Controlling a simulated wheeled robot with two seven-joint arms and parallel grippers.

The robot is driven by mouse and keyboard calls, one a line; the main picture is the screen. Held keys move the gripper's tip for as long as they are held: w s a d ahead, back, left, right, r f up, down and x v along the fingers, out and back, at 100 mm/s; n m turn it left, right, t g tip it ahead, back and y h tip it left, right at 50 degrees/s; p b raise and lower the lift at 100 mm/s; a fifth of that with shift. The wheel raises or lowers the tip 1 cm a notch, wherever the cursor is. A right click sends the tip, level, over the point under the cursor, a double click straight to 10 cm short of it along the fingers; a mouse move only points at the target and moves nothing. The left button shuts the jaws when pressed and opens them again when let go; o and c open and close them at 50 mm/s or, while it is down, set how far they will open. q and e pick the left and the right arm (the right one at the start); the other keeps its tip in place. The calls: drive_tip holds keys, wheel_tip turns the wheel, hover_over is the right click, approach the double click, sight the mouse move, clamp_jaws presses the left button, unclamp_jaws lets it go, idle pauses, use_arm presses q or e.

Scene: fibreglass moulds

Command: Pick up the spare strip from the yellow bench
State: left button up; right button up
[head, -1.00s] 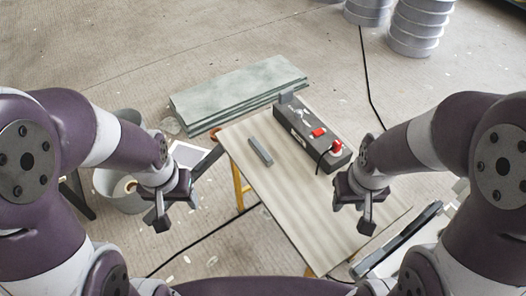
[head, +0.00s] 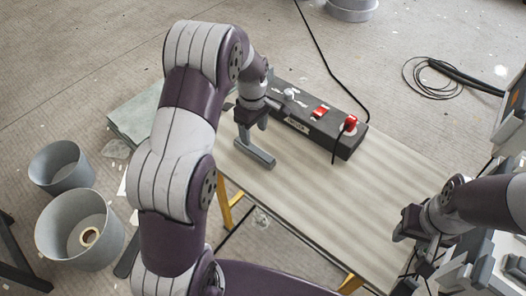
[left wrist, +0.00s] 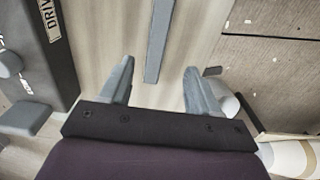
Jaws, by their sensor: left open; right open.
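The spare strip (head: 258,154), a short narrow grey bar, lies on the pale top of the yellow-legged bench (head: 300,207), near its left edge. My left gripper (head: 254,124) is open and empty just above the strip. In the left wrist view the strip (left wrist: 158,40) runs lengthwise between the two open fingers (left wrist: 157,88), its near end at about fingertip level, with a gap on each side. The remaining height above it is hard to tell. My right gripper (head: 405,228) is open over the right end of the bench, away from the strip.
A dark box (head: 320,120) with red switches and a cable stands on the bench close behind the strip; it also shows in the left wrist view (left wrist: 50,50). Grey buckets (head: 78,230) stand on the floor at left. A greenish slab (head: 137,115) lies behind my left arm.

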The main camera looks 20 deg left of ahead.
sight(256, 149)
use_arm(q)
drive_tip(key=f, duration=0.9)
drive_tip(key=shift+w+f, duration=0.1)
drive_tip(key=shift+w, duration=0.15)
clamp_jaws()
